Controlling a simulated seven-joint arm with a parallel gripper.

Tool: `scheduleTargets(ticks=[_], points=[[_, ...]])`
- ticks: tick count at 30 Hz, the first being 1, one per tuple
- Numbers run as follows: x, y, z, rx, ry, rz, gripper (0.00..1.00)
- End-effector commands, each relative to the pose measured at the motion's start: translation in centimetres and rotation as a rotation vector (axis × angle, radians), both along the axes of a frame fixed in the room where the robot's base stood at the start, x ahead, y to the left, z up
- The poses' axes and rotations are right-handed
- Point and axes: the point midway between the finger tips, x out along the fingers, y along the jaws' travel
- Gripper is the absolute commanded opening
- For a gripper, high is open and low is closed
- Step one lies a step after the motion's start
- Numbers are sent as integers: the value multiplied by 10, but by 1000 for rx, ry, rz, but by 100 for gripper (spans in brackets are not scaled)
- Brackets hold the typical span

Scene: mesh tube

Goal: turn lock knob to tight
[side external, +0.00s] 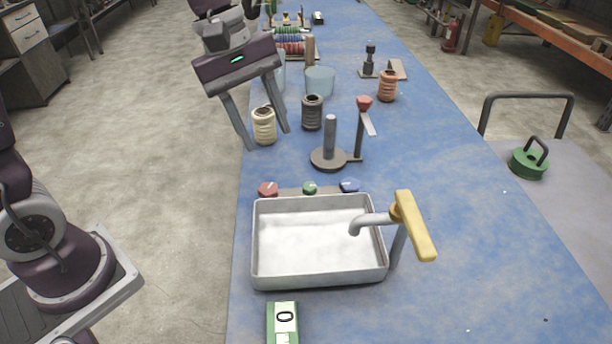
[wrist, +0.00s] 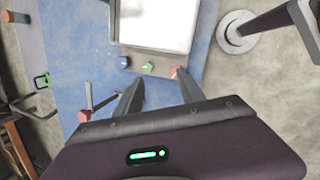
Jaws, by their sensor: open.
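A small stand (side external: 330,157) with a round dark base and grey post is right of my gripper. Beside its post, a thin upright carries a red knob (side external: 364,103) with a pale lever below it. This red knob also shows in the wrist view (wrist: 85,116), left of the fingers. I cannot tell whether it is the lock knob or how tight it is. My gripper (side external: 267,140) is open, fingers pointing down, well apart from that knob. In the side view its fingers appear either side of a cream ribbed spool (side external: 264,126); contact cannot be told.
A metal basin (side external: 262,278) with a yellow-handled tap (side external: 413,222) stands nearer the side camera. Red (side external: 268,189), green (side external: 310,187) and blue (side external: 349,185) knobs line its far edge. Dark (side external: 312,112) and orange (side external: 387,85) spools stand farther back. The blue bench is clear at right.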

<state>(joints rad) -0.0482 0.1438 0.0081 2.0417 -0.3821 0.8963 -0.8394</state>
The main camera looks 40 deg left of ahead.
Motion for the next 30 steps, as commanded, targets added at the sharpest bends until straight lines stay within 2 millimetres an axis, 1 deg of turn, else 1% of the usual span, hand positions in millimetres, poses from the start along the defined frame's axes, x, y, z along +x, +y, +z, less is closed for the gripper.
scheduleTargets(ticks=[1,3,6,7,11,15,18,22,28,29,30], points=[[20,-3,-20,-41,80,111,46],[41,-6,-41,-85,163,248,46],[56,-9,-60,-119,235,366,46],[58,-9,-63,-123,246,382,46],[60,-16,-81,-128,261,404,46],[59,-27,-108,-126,260,401,46],[59,-32,-122,-126,259,400,46],[59,-36,-130,-126,256,399,46],[59,-36,-131,-126,255,398,46],[59,-36,-131,-126,255,398,44],[59,-36,-131,-126,255,398,37]])
